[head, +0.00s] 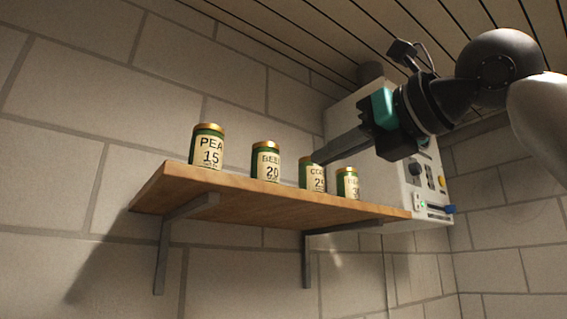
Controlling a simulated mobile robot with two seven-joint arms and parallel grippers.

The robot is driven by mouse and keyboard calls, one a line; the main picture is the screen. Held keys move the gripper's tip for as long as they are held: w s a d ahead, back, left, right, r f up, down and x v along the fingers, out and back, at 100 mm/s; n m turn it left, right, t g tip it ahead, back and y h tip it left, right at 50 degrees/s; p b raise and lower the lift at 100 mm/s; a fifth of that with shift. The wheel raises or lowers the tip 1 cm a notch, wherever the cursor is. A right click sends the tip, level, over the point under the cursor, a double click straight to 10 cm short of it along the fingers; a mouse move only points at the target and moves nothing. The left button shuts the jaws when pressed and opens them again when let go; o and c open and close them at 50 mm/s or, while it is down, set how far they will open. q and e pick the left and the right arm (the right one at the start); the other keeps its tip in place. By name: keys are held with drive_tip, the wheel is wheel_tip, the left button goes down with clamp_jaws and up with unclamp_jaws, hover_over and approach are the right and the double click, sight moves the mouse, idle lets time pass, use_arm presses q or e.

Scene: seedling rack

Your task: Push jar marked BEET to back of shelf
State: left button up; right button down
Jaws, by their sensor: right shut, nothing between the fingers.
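The jar whose label reads BEE with 20 below it (266,163) stands upright on the wooden shelf (270,201), second from the left. Its last letter is turned out of sight. It has a gold lid and green sides. My right gripper (317,158) reaches in from the right with its long dark fingers shut and empty. The fingertips are at about lid height, to the right of the BEE jar, with a gap in the picture. My left gripper is not in view.
The PEA 15 jar (207,147) stands at the left. The third jar, marked 25 (313,175), and a fourth jar (348,184) stand to the right. A pale control box (400,190) hangs by the shelf's right end. A block wall is behind.

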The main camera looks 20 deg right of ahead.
wheel_tip(320, 180, up, 2)
drive_tip(key=s+d, duration=0.1)
drive_tip(key=s, duration=0.1)
approach(259, 174)
drive_tip(key=shift+n+t, duration=0.3)
drive_tip(key=shift+n, duration=0.1)
drive_tip(key=w, duration=0.6)
drive_tip(key=shift+r+p, duration=0.35)
drive_tip(key=shift+r, duration=0.05)
drive_tip(key=shift+w, duration=0.1)
drive_tip(key=p+x, duration=0.6)
drive_tip(key=p, duration=0.7)
drive_tip(key=shift+w+a+r, duration=0.1)
drive_tip(key=shift+w+r, duration=0.1)
drive_tip(key=shift+w+a+f+p, duration=0.15)
drive_tip(key=shift+w+f+p, duration=0.05)
drive_tip(key=shift+w+p, duration=0.25)
